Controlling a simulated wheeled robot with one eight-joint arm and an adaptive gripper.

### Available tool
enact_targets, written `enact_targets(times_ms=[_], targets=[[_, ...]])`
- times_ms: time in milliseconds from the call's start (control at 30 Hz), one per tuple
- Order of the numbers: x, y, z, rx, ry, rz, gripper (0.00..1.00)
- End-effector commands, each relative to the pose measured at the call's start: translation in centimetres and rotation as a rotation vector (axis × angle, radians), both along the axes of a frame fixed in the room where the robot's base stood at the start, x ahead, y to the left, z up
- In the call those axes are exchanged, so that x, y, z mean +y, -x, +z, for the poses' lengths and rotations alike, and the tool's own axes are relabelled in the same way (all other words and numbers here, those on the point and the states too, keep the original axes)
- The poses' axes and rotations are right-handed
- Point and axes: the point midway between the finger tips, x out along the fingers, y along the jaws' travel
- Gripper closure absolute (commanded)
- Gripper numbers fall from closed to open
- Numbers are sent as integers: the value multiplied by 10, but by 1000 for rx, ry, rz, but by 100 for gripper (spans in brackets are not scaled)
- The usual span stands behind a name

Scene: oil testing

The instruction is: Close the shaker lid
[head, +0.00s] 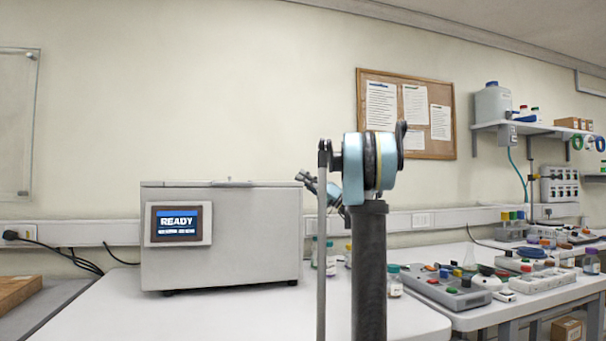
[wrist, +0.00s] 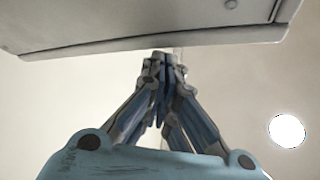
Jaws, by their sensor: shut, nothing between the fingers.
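The shaker (head: 225,236) is a light grey box on the white bench at left centre in the head view, with a lit screen reading READY. My gripper (head: 302,178) is beside the shaker's upper right corner, at about lid height. In the wrist view my gripper (wrist: 160,56) is shut and empty, its fingertips together near a grey edge, probably the shaker's (wrist: 150,30). Whether they touch it I cannot tell.
My arm hides part of the bench behind it. Several small bottles (head: 394,281) stand right of the shaker. A second bench at right holds trays of instruments (head: 445,288). A wooden board (head: 16,290) lies at far left. The white bench in front of the shaker (head: 220,315) is clear.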

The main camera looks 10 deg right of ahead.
Motion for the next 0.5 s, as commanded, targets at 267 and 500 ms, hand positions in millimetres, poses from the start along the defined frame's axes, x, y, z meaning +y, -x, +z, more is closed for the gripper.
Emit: enact_targets(times_ms=[267,500], targets=[[1,2,-14,1,4,2,100],[2,3,-16,1,7,5,100]])
